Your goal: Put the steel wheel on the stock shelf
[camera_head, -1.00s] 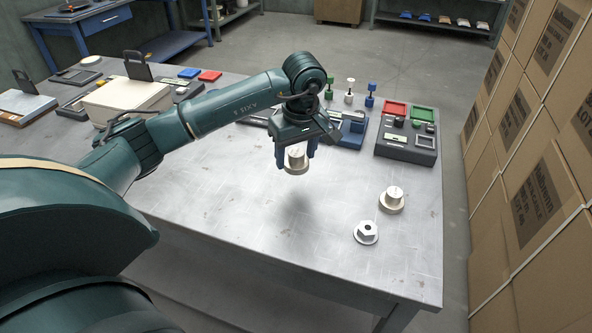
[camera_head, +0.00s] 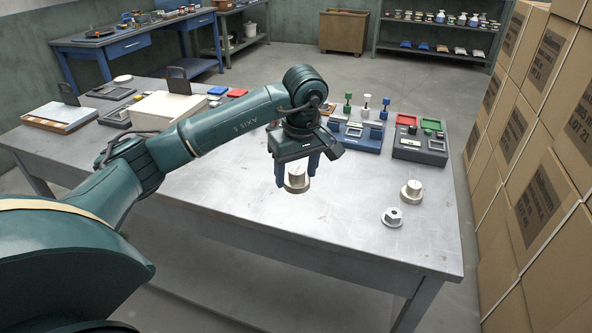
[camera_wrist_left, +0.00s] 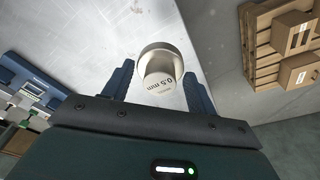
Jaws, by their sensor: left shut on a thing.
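The steel wheel (camera_head: 298,186), a pale metallic cylinder on a wider round flange, hangs above the table between the fingers of my left gripper (camera_head: 296,171). The gripper is shut on it. In the left wrist view the wheel (camera_wrist_left: 160,66) shows the marking "0.5 mm" and sits between the two blue fingers. A similar flanged wheel (camera_head: 412,192) stands on the table to the right. A shelf rack (camera_head: 377,42), which may be the stock shelf, stands at the back right with several small items on its boards. My right gripper is not in view.
A hex-topped flanged part (camera_head: 392,217) stands near the right front of the grey table (camera_head: 250,225). A blue fixture (camera_head: 355,137) and a grey tray unit (camera_head: 421,147) stand behind. Stacked cartons (camera_head: 545,130) line the right. The floor before the rack is clear.

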